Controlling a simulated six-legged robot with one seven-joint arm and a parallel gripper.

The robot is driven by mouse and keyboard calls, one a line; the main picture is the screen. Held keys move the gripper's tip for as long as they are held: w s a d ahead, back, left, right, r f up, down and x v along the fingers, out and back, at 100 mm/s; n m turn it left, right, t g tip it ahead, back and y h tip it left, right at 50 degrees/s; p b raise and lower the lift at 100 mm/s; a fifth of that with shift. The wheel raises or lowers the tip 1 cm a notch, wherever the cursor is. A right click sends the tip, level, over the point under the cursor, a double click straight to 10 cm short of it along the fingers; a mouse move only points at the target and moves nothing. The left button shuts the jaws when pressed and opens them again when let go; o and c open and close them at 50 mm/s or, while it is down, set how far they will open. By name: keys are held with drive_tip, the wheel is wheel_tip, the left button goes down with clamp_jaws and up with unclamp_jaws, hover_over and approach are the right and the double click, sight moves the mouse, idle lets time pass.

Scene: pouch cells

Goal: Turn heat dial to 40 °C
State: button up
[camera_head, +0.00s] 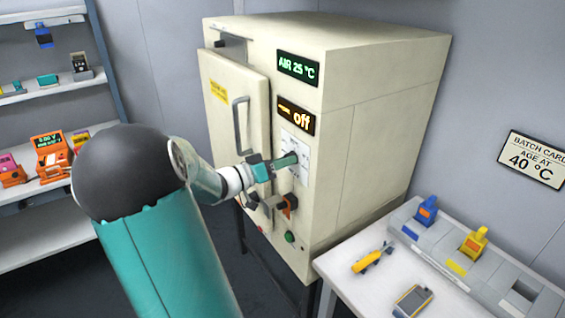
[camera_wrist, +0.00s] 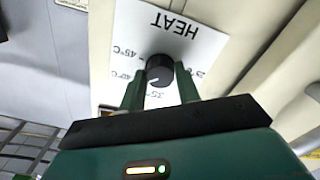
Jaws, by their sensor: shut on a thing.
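The heat dial (camera_wrist: 160,66) is a small round black knob on a white plate (camera_wrist: 185,45) marked HEAT, seen upside down in the wrist view. A pale pointer mark on the knob faces the lower part of the scale, near the 35 and 40 °C labels; its exact setting is hard to read. My gripper (camera_wrist: 158,84) has its two green fingers on either side of the knob, shut on it. In the head view, my gripper (camera_head: 282,162) reaches the white dial plate (camera_head: 302,150) and hides the knob.
The cream oven cabinet (camera_head: 365,130) shows "AIR 25 °C" on a green display (camera_head: 298,68) and "off" on an amber display (camera_head: 296,115). An orange-and-black switch (camera_head: 288,203) and green button (camera_head: 290,237) sit below.

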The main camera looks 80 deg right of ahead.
idle(0.3)
drive_tip(key=o, duration=1)
drive_tip(key=shift+c, duration=0.2)
drive_tip(key=v, duration=1.4)
